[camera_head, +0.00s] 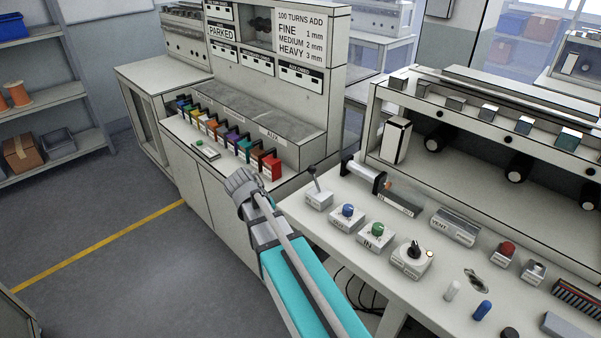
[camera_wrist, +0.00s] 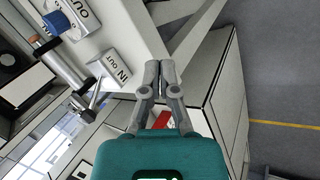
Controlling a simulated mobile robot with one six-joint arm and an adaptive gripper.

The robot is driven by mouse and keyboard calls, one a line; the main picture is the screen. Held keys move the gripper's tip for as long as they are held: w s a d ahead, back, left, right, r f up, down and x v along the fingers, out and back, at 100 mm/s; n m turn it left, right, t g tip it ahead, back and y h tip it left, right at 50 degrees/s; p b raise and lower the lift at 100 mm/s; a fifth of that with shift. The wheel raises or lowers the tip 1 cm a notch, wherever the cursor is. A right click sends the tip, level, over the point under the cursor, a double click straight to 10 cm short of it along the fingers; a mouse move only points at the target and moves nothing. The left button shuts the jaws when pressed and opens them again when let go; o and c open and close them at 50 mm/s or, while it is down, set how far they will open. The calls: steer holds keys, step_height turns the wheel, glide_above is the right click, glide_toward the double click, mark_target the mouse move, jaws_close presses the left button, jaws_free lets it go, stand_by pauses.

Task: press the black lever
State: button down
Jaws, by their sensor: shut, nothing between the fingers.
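A lever with a dark knob (camera_head: 311,171) stands on a small grey box (camera_head: 319,201) at the left end of the right bench. In the wrist view, a lever rod (camera_wrist: 95,96) shows beside a box marked IN and OUT (camera_wrist: 112,69). A row of coloured levers or tabs (camera_head: 226,136) with dark parts sits on the left cabinet; I cannot tell whether one is black. My gripper (camera_head: 239,182) is shut and empty, left of the grey box and in front of the red tab (camera_head: 271,167). Its closed fingers (camera_wrist: 160,66) touch nothing visible.
A blue knob (camera_head: 347,211), a green knob (camera_head: 377,230) and a black rotary knob (camera_head: 415,248) stand on the right bench. A metal cylinder (camera_head: 364,177) lies behind them. A small green button box (camera_head: 205,150) is on the left cabinet. Open floor lies to the left.

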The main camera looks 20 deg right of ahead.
mark_target(315, 179)
steer(key=w+d+r+m+h+b, duration=0.1)
steer(key=w+r+h+b, duration=0.2)
steer(key=w, duration=0.6)
steer(key=w+d+r+m+h+b, duration=0.1)
steer(key=w+r+m+h+b, duration=0.1)
steer(key=w+r+h, duration=0.2)
steer(key=w+h, duration=0.3)
steer(key=w, duration=0.1)
steer(key=shift+w+d+h+b, duration=0.25)
steer(key=shift+w+h+b, duration=0.05)
steer(key=shift+w+b, duration=0.1)
steer(key=shift+d, duration=0.1)
steer(key=s+d+f+b, duration=0.2)
steer(key=d+f+b, duration=0.1)
steer(key=d, duration=0.9)
steer(key=shift+s+d, duration=0.15)
steer(key=shift+d, duration=0.1)
steer(key=shift+d, duration=0.1)
